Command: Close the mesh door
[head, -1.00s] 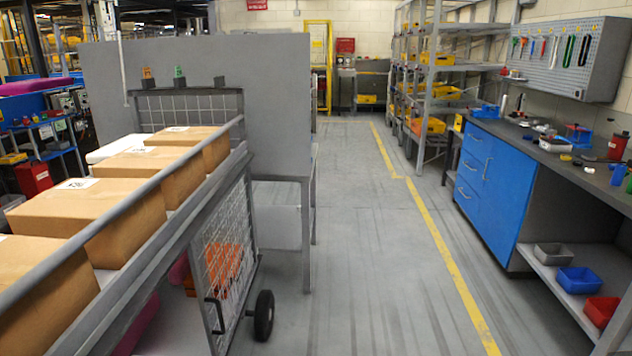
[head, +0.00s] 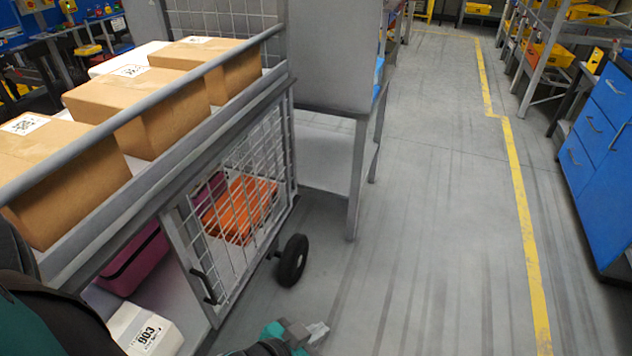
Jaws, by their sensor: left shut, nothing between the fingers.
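The mesh door (head: 268,158), a grey frame with wire grid, is on the long side of the parcel cart (head: 262,97). Its dark handle (head: 205,288) is on the near-left edge. An unscreened opening lies left of that edge; how far the door stands from the cart frame is hard to tell. Through the mesh I see an orange crate (head: 238,212). My left gripper (head: 318,331) is at the bottom edge, shut and empty, to the right of the door's lower corner and apart from the handle. My right gripper is out of view.
Brown boxes (head: 140,105) stand on the cart top. A purple case (head: 135,262) and a white box (head: 146,330) are on the lower shelf. A black wheel (head: 291,260) and grey table leg (head: 356,185) stand beyond the door. The floor (head: 440,220) to the right is clear.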

